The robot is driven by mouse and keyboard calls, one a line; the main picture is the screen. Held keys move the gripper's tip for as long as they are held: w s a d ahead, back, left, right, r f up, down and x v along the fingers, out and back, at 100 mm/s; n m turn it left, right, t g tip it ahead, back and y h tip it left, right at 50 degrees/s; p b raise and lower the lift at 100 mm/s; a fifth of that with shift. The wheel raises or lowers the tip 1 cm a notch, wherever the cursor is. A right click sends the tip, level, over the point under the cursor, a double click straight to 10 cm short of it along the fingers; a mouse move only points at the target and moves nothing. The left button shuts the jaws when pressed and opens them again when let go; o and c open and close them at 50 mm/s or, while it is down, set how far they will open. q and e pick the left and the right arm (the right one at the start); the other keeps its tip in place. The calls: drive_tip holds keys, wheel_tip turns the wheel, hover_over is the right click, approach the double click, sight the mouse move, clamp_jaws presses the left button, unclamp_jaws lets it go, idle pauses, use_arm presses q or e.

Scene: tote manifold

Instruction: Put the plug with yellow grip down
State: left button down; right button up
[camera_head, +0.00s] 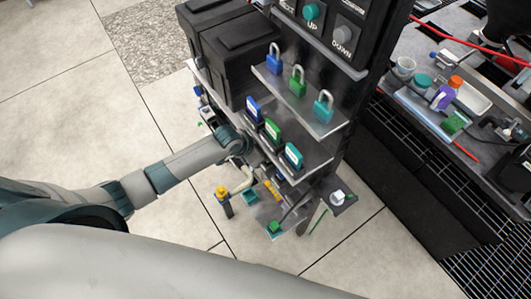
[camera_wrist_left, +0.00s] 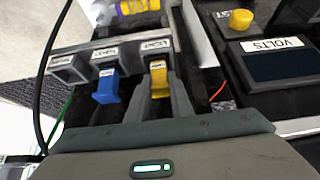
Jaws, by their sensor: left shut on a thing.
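In the left wrist view the plug with yellow grip (camera_wrist_left: 159,82) is between the two grey fingers of my left gripper (camera_wrist_left: 163,98), which is shut on it. The plug lines up with the rightmost labelled socket (camera_wrist_left: 155,48) of a row; I cannot tell whether it is seated in it. A plug with blue grip (camera_wrist_left: 107,88) is at the middle socket, just left of my fingers. In the head view my left arm reaches in from the left to the rack's lower front, where the gripper and yellow plug are hard to make out. My right gripper is not in view.
A dark meter labelled VOLTS (camera_wrist_left: 279,65) and a yellow knob (camera_wrist_left: 240,19) are to the right of the fingers. A black cable (camera_wrist_left: 50,60) hangs at the left. The rack's shelves hold coloured padlocks (camera_head: 297,84) and labelled blocks (camera_head: 272,130). A cluttered bench (camera_head: 440,125) stands at right.

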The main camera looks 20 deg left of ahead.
use_arm(q)
drive_tip(key=c, duration=1.6)
unclamp_jaws()
drive_tip(key=shift+r, duration=0.1)
drive_tip(key=shift+r, duration=0.1)
drive_tip(key=b+v, duration=0.1)
drive_tip(key=v, duration=1)
drive_tip(key=shift+s+a+r, duration=0.15)
drive_tip(key=shift+s+r, duration=0.1)
drive_tip(key=shift+r, duration=0.1)
